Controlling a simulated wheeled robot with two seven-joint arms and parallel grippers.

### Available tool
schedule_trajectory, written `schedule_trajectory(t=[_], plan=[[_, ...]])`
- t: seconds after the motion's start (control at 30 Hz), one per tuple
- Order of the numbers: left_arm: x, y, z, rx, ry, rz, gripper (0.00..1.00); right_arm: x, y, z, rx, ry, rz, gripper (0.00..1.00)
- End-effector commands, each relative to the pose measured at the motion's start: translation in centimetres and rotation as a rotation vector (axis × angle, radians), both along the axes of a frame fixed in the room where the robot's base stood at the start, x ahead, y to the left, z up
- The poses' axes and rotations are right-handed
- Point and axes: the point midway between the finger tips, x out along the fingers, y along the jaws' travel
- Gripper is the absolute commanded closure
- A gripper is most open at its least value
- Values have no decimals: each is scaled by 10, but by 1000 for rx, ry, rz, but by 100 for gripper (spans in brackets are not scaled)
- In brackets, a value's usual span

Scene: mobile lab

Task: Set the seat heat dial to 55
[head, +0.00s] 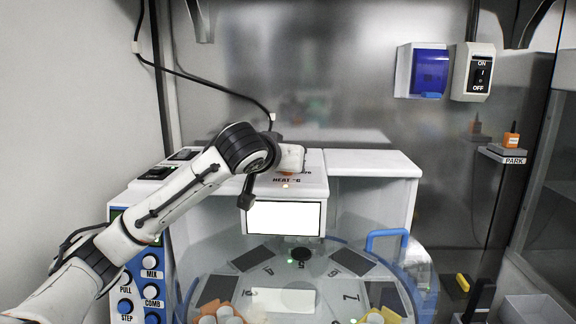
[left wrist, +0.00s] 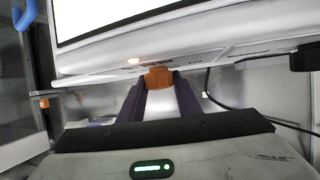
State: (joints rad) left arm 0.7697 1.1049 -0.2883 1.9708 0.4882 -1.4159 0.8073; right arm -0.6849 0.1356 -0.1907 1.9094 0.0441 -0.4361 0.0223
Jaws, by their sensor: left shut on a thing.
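The heat dial is orange and sits on the sloped top of the white machine (head: 370,163), above the label "HEAT °C" (head: 287,181). In the left wrist view the orange dial (left wrist: 158,77) is between my two dark fingers. My left gripper (head: 292,158) reaches over the panel and is shut on the dial; it also shows in the left wrist view (left wrist: 160,95). In the head view the gripper hides most of the dial and its scale, so its setting cannot be read. The screen (head: 283,218) below is blank white. My right gripper is not in view.
A round glass-topped turntable (head: 330,262) with dark panels stands in front. Blue knobs (head: 149,262) line the left panel. An ON/OFF switch (head: 479,73) and a blue-covered box (head: 429,72) are on the back wall. An orange piece (head: 511,140) sits on the PARK shelf (head: 508,156).

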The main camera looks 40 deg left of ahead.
Motion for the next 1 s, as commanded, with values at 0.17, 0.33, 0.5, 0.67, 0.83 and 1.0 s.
schedule_trajectory(t=[0.17,0.33,0.5,0.67,0.83,1.0], plan=[[-1,2,-4,0,1,-125,92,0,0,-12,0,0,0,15],[-1,2,-3,0,1,-276,92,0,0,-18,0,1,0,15],[0,2,-1,-4,-1,-426,92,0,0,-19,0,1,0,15],[0,2,2,-7,-3,-551,92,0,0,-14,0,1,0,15],[0,1,3,-5,-4,-657,92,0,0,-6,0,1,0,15],[0,1,2,-4,-2,-728,92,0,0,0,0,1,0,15]])
